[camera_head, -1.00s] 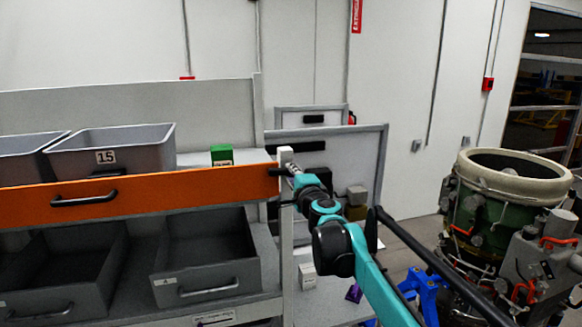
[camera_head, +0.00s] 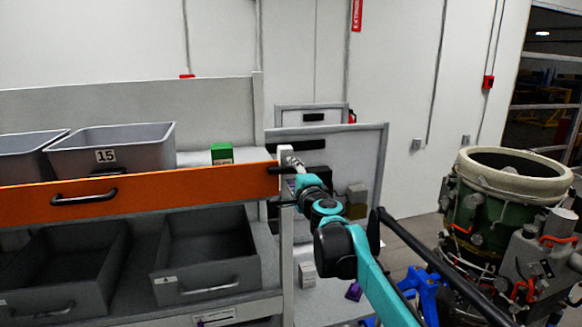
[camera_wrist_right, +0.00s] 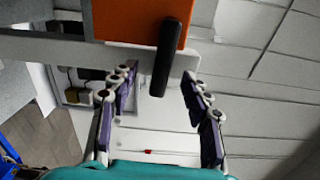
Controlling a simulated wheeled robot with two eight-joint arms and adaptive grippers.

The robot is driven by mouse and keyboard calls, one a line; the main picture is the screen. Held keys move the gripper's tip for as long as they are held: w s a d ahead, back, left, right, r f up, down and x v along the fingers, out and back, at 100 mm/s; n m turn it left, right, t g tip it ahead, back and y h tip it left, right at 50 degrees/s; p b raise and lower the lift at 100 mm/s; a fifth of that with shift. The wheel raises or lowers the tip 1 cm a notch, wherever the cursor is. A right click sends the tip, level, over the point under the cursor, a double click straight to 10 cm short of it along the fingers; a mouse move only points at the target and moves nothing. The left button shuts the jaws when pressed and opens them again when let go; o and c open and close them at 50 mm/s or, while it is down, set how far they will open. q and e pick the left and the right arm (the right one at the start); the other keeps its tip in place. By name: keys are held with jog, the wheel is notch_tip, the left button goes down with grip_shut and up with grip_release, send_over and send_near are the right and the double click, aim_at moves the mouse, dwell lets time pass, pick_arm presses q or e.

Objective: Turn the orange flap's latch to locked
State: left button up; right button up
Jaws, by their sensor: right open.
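The orange flap (camera_head: 150,193) spans the shelf front and looks raised level across it in the head view. Its black latch (camera_head: 284,170) sits at the flap's right end, by the white post, and lies roughly horizontal in the head view. In the right wrist view the latch (camera_wrist_right: 166,58) is a dark bar reaching past the orange flap's edge (camera_wrist_right: 135,22). My right gripper (camera_wrist_right: 160,85) is open, with its two fingers on either side of the latch's end and apart from it. In the head view my right gripper (camera_head: 294,165) is small and partly hidden. My left gripper is not in view.
Grey bins (camera_head: 110,148) stand on the upper shelf, with a green box (camera_head: 222,153) beside them. Open grey drawers (camera_head: 207,255) sit below the flap. The white post (camera_head: 286,215) stands close to my right gripper.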

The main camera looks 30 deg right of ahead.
aim_at(291, 172)
jog(key=shift+v, duration=2.15)
